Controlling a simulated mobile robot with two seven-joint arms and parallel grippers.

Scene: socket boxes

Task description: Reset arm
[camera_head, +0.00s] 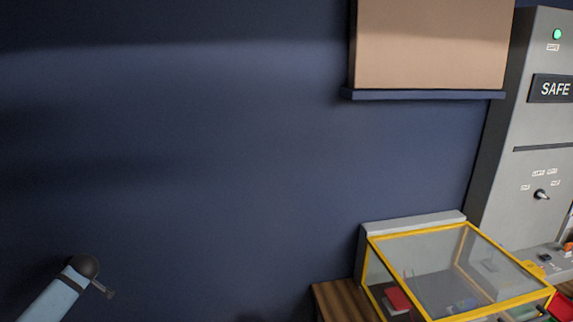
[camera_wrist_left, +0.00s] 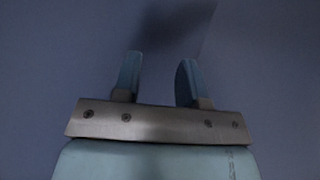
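My left arm comes in at the lower left of the head view, and a small dark end piece of it shows in front of the blue wall. My left gripper (camera_wrist_left: 159,78) fills the lower middle of the left wrist view. Its two blue-grey fingers stand apart with only bare wall between and beyond them, so it is open and empty. My right gripper shows in neither view.
A yellow-framed clear box (camera_head: 376,272) with several objects inside stands on a wooden table (camera_head: 340,300) at the lower right. A grey panel marked SAFE (camera_head: 527,120) with a green light stands at the right. A tan board (camera_head: 430,45) hangs above. The wall at left is bare.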

